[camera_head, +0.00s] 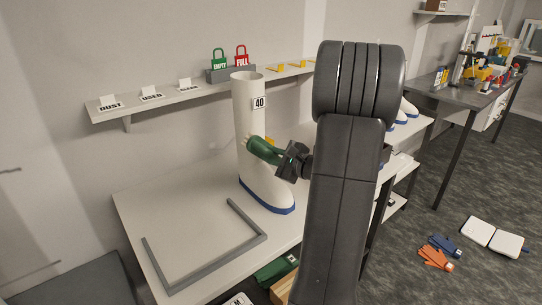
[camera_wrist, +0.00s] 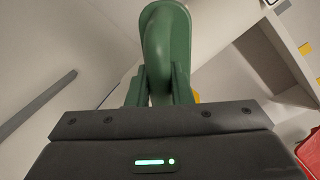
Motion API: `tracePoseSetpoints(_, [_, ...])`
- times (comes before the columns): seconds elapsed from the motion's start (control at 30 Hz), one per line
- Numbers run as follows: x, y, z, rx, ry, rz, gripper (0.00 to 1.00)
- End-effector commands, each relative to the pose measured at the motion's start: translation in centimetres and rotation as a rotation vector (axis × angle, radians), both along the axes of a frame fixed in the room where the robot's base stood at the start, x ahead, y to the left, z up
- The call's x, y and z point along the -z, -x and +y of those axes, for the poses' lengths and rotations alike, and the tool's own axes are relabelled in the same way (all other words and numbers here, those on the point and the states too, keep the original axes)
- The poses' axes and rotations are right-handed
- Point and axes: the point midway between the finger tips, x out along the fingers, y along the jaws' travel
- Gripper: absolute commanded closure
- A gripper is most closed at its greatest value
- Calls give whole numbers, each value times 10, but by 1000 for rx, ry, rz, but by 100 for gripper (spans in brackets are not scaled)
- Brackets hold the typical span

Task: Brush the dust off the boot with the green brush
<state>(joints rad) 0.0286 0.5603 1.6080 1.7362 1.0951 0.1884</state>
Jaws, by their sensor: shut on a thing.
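The white boot (camera_head: 255,125) stands upright on the bench, with a blue sole and a tag reading 40. My gripper (camera_head: 283,157) is beside the boot's shaft on its right side, shut on the green brush (camera_head: 262,150). The brush lies close against the lower shaft; I cannot tell whether its bristles touch. In the wrist view the curved green brush handle (camera_wrist: 166,40) rises from between the fingers of my gripper (camera_wrist: 159,88). The bristles are hidden there, and I cannot make out dust on the boot.
A grey angled frame (camera_head: 215,257) lies on the pale bench (camera_head: 160,205), left of the boot. A wall shelf (camera_head: 180,98) behind carries DUST, USED and CLEAN cards and green and red tags. My arm hides the bench's right part. Orange gloves (camera_head: 436,257) lie on the floor.

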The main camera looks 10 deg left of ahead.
Motion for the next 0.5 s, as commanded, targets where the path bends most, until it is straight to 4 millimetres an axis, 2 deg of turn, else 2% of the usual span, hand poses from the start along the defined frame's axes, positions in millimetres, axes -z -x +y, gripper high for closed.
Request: tracePoseSetpoints(0.5, [0, 30, -39, 1, -1, -1, 99])
